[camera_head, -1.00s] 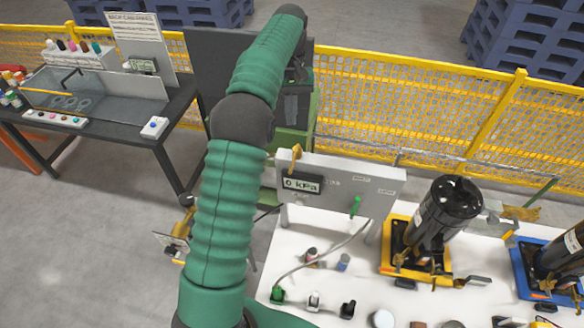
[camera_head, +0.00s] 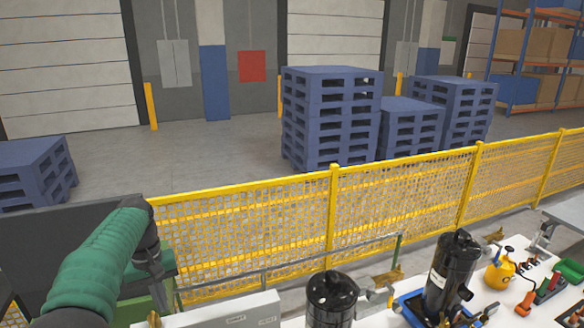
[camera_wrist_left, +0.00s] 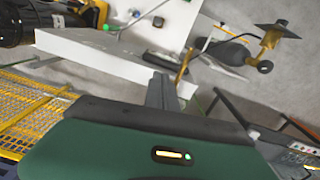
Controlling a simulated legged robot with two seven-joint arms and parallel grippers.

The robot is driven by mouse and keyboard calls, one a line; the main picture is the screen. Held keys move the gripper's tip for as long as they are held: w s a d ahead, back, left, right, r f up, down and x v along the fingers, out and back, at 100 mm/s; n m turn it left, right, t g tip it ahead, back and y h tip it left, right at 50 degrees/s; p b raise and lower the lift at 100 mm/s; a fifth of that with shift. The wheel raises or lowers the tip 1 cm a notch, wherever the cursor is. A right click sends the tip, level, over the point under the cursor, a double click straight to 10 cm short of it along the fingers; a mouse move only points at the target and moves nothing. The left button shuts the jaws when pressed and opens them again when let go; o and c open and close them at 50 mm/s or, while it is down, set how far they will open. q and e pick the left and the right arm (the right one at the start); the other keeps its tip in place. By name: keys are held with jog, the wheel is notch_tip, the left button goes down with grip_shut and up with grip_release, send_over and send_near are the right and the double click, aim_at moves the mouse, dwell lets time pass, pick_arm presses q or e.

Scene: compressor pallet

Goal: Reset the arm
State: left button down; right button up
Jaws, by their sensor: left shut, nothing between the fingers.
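My left arm, with its green sleeve, comes in from the lower left in the head view. Its gripper (camera_head: 154,268) hangs down at the end of the arm, close to the left end of the yellow fence. In the left wrist view the gripper's grey fingers (camera_wrist_left: 161,92) are together, with nothing between them. They are in the air near a white panel box (camera_wrist_left: 100,58), apart from it as far as I can tell. My right gripper does not show.
A white table (camera_head: 550,262) carries a black compressor on a blue base (camera_head: 450,275), another black compressor (camera_head: 330,300) and the panel box (camera_head: 225,312). The yellow mesh fence (camera_head: 400,210) runs behind. Blue pallets (camera_head: 330,115) stand beyond it on open floor.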

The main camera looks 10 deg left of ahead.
pick_arm(q)
jog(key=s+d+f+m+b, duration=0.1)
jog(key=s+d+f+b, duration=0.2)
jog(key=f, duration=0.4)
jog(key=d+f+m+b, duration=0.2)
jog(key=d+f+b, duration=0.1)
jog(key=d+f, duration=0.3)
jog(key=s+d+f+m+t+b, duration=0.1)
jog(key=s+d+f+b, duration=0.3)
jog(key=s+f, duration=0.4)
jog(key=s+d+f+m+t+b, duration=0.1)
jog(key=s+d+f+m+b, duration=0.2)
jog(key=s+d+f, duration=0.3)
notch_tip(320, 180, down, 3)
jog(key=shift+s+f+t+b, duration=0.25)
jog(key=shift+s+b, duration=0.35)
jog(key=shift+s, duration=0.3)
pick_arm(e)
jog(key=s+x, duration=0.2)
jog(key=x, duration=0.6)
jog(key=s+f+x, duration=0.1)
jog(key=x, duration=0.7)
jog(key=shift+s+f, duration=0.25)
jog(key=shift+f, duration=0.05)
